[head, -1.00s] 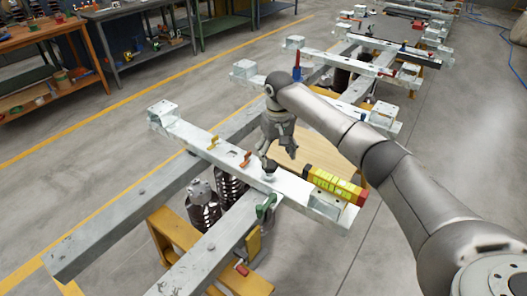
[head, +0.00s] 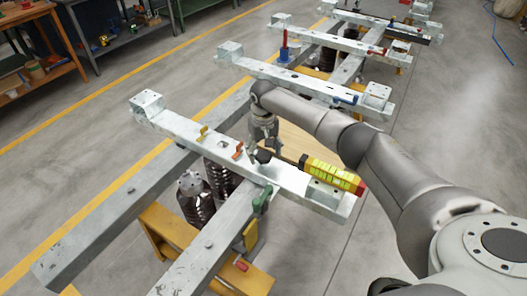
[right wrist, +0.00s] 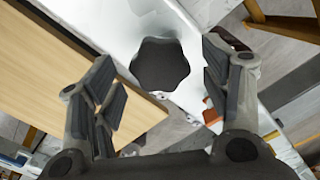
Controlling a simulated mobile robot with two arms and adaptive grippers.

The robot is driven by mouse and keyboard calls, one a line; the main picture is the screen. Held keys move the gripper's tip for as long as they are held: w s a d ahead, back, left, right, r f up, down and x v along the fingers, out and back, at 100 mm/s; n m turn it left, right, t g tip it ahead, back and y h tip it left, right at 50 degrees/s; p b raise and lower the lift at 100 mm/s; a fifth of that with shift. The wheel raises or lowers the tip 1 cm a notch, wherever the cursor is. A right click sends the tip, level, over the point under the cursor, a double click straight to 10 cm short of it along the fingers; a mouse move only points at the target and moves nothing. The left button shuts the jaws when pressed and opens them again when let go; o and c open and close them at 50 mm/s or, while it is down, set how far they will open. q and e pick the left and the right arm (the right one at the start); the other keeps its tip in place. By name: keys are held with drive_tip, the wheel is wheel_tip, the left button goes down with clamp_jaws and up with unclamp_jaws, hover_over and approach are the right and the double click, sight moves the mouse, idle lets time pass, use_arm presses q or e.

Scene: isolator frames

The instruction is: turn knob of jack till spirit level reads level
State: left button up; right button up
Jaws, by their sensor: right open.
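The dark lobed jack knob (head: 263,156) stands on the near pale cross beam (head: 180,130). In the right wrist view the knob (right wrist: 160,64) lies between the spread fingers, with gaps on both sides. My right gripper (head: 264,146) is open and empty, right at the knob in the head view. The yellow spirit level (head: 332,174), with a red end, lies on the same beam to the right of the knob. Its bubble is too small to read. My left gripper is out of view.
An orange clip (head: 238,151) and a yellow clip (head: 201,133) sit on the beam left of the knob. A green clamp (head: 262,199) is at its near side. A wooden board (right wrist: 60,75) lies beside the beam. More beams stand behind.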

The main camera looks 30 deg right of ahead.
drive_tip(key=shift+f, duration=0.3)
drive_tip(key=shift+c, duration=1.9)
drive_tip(key=c, duration=0.6)
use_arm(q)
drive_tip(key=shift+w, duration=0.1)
use_arm(e)
drive_tip(key=shift+c, duration=0.2)
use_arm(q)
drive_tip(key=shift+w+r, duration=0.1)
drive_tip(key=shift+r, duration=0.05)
use_arm(e)
drive_tip(key=shift+n, duration=0.4)
